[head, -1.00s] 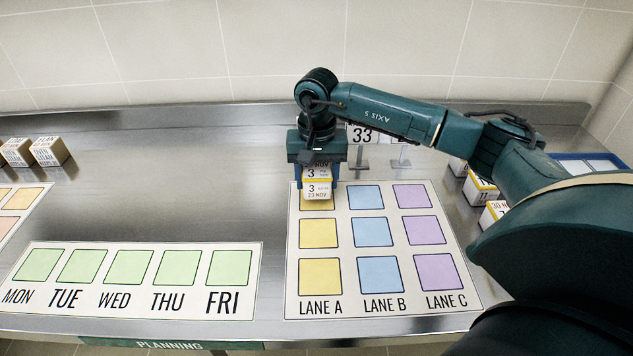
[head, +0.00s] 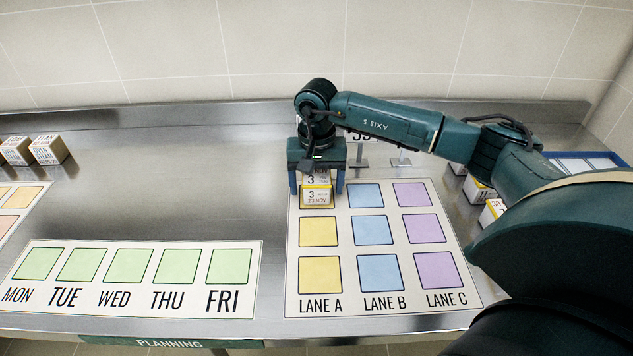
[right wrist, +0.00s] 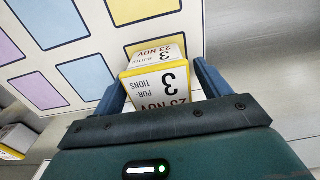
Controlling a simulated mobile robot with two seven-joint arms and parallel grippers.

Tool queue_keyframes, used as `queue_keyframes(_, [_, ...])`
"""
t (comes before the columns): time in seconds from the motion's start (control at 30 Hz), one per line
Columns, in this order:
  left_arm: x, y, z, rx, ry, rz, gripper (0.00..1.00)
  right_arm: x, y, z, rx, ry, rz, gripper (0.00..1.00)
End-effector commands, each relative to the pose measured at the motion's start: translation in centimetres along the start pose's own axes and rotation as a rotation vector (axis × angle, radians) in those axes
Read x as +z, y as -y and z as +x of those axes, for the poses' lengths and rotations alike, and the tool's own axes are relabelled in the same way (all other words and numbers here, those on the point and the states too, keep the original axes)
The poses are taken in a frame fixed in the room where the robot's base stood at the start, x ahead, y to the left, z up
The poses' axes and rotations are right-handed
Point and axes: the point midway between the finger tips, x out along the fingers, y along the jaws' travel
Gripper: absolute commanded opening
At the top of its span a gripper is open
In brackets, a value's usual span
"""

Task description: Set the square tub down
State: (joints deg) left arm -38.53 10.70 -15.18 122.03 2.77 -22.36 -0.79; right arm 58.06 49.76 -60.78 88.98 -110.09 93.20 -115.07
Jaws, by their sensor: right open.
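The square tub (head: 316,197) is white with yellow edges and a label reading 3 and 23 NOV. It stands upright over the far yellow square (right wrist: 150,43) of LANE A, apparently resting on it, and covers most of that square. My right gripper (head: 317,186) is directly above, pointing down, with its blue fingers open on either side of the tub. In the right wrist view the tub (right wrist: 160,80) sits between the spread fingers, with a gap visible at least on one side. My left gripper is not in view.
The lane mat (head: 349,300) has free yellow, blue and purple squares. A sign on a stand (head: 362,152) is close behind, right of the gripper. Several tubs (head: 480,190) stand right, partly behind my arm. More tubs (head: 48,151) stand far left. The green-square weekday mat (head: 245,300) is empty.

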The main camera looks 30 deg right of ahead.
Motion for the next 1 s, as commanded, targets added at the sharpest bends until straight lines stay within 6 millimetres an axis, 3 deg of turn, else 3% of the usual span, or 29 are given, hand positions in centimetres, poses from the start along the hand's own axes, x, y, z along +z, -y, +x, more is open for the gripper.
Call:
queue_keyframes(0.17, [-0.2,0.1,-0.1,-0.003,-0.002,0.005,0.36,-0.1,0.0,-1.3,-0.001,-0.002,0.000,0.76])
queue_keyframes(0.6, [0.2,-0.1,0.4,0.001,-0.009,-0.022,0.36,-0.1,0.0,-10.2,-0.003,-0.003,0.000,0.76])
queue_keyframes(0.8, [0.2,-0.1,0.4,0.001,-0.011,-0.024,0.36,0.0,0.0,-12.1,-0.001,0.000,0.000,0.76])
queue_keyframes(1.0, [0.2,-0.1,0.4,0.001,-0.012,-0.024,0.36,0.0,0.0,-12.4,0.000,0.000,0.000,0.76])
